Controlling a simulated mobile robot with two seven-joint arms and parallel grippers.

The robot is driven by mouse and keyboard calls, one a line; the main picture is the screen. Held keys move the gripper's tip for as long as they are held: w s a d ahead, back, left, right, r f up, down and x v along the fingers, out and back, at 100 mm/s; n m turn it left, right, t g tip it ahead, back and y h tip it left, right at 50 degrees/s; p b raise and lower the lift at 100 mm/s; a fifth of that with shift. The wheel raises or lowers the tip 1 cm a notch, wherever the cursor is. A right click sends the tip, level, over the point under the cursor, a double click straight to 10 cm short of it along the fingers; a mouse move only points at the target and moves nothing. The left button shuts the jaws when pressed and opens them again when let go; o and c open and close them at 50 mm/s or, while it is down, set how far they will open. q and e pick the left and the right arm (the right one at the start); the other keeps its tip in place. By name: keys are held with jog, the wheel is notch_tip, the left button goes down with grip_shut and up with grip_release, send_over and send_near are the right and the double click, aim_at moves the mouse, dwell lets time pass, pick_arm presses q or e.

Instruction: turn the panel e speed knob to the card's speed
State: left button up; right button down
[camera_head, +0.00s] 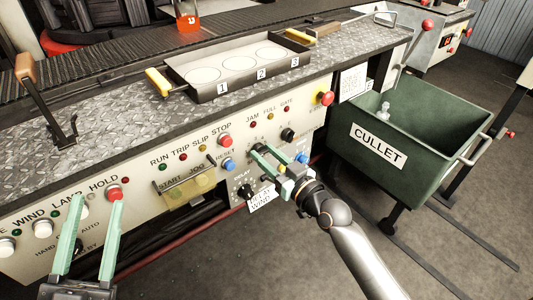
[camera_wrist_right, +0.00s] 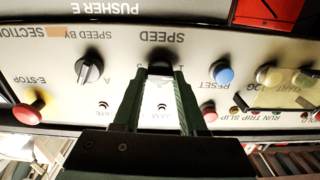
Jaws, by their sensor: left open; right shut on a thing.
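The speed knob (camera_wrist_right: 161,70) is a dark knob under the SPEED label in the right wrist view, which shows the panel upside down. My right gripper (camera_wrist_right: 160,78) has its fingers on either side of it and is shut on it. In the head view my right gripper (camera_head: 268,160) reaches the cream panel (camera_head: 238,128) and hides the knob and most of its scale, so its setting cannot be read. My left gripper (camera_head: 97,202) is open and empty before the panel's left part.
A second black knob (camera_head: 288,134), the SPEED BY knob (camera_wrist_right: 89,68), is beside it. A blue reset button (camera_head: 302,158) and red E-stop (camera_head: 327,98) are close. A green cullet bin (camera_head: 405,165) stands right. A numbered tray (camera_head: 238,75) lies on the bench.

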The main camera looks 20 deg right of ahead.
jog(key=m+p, duration=0.2)
jog(key=shift+d+r+m, duration=0.1)
jog(key=shift+r+m, duration=0.05)
jog(key=shift+m, duration=0.15)
jog(key=m+p, duration=0.1)
jog(key=m, duration=0.3)
jog(key=shift+m+p, duration=0.35)
jog(key=shift+m, duration=0.05)
pick_arm(q)
notch_tip(320, 180, down, 23)
jog(key=a+n+g+y, duration=0.1)
jog(key=n+g+y, duration=0.4)
jog(key=g, duration=0.4)
jog(key=shift+w+a+y, duration=0.15)
jog(key=shift+w+y, duration=0.1)
jog(key=shift+y, duration=0.45)
pick_arm(e)
jog(key=shift+m, duration=0.5)
jog(key=shift+c, duration=2.2)
grip_release()
pick_arm(q)
jog(key=shift+n, duration=0.3)
pick_arm(e)
jog(key=shift+f, duration=0.2)
